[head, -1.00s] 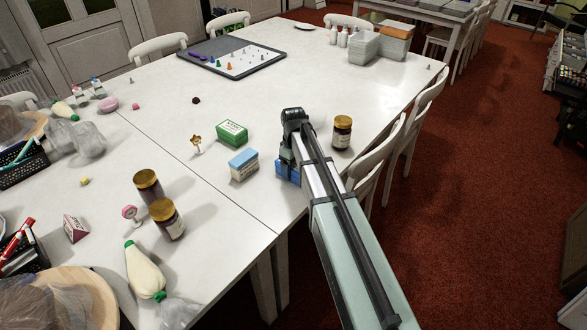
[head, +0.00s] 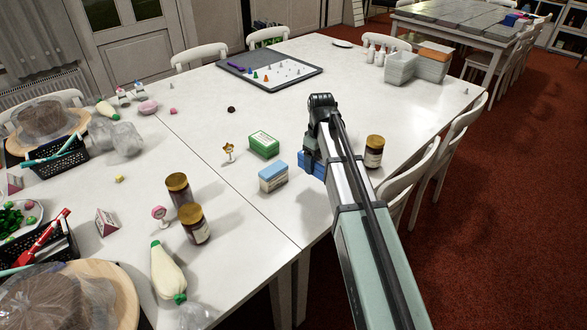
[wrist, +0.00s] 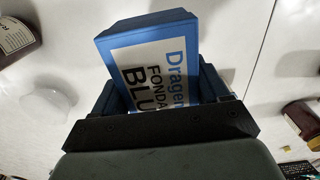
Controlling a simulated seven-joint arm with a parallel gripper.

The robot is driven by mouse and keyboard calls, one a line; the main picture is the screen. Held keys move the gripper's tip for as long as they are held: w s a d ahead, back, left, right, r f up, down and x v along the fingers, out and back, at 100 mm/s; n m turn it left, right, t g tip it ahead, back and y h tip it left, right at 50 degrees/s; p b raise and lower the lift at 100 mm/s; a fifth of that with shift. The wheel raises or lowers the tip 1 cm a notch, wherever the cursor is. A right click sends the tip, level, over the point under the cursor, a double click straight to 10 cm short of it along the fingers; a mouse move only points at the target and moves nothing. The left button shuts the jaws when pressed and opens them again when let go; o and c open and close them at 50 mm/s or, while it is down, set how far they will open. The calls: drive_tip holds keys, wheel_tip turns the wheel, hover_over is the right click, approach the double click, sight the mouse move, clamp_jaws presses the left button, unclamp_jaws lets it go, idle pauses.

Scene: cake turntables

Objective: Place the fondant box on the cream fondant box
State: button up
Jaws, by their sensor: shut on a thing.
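My gripper (head: 314,152) is shut on the blue fondant box (head: 311,164), which looks held above the white table. In the wrist view the blue box (wrist: 160,60) sits tilted between the fingers, its white label partly reading "FONDA" and "BLU". Left of it in the head view, on the table, lies a box with pale sides and a light blue top (head: 273,177). A green box with a pale label (head: 264,144) lies just behind that one. I cannot read which of these is the cream fondant box. My arm hides part of the held box.
A dark jar (head: 374,151) stands right of my gripper, near the table edge. Two gold-lidded jars (head: 195,224) stand at left front. A small flower-topped figure (head: 229,151) stands left of the green box. A grey board (head: 270,70) lies farther back. Table behind my gripper is clear.

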drive_tip(key=n, duration=0.2)
approach(273, 169)
drive_tip(key=s+d+r, duration=0.1)
drive_tip(key=s+d, duration=0.1)
drive_tip(key=d, duration=0.2)
drive_tip(key=w+a+r, duration=0.3)
drive_tip(key=a, duration=0.1)
drive_tip(key=shift+s+f+m, duration=0.15)
drive_tip(key=shift+f+m, duration=0.25)
drive_tip(key=shift+f, duration=1.25)
drive_tip(key=shift+s+f+m, duration=0.1)
drive_tip(key=shift+f+m, duration=0.3)
drive_tip(key=shift+f, duration=1.25)
drive_tip(key=shift+s+f+m, duration=0.15)
drive_tip(key=shift+f+m, duration=0.25)
drive_tip(key=shift+f, duration=1.25)
drive_tip(key=shift+f, duration=0.15)
drive_tip(key=o, duration=1.2)
drive_tip(key=shift+o, duration=0.2)
wheel_tip(273, 169, up, 12)
drive_tip(key=shift+r, duration=0.2)
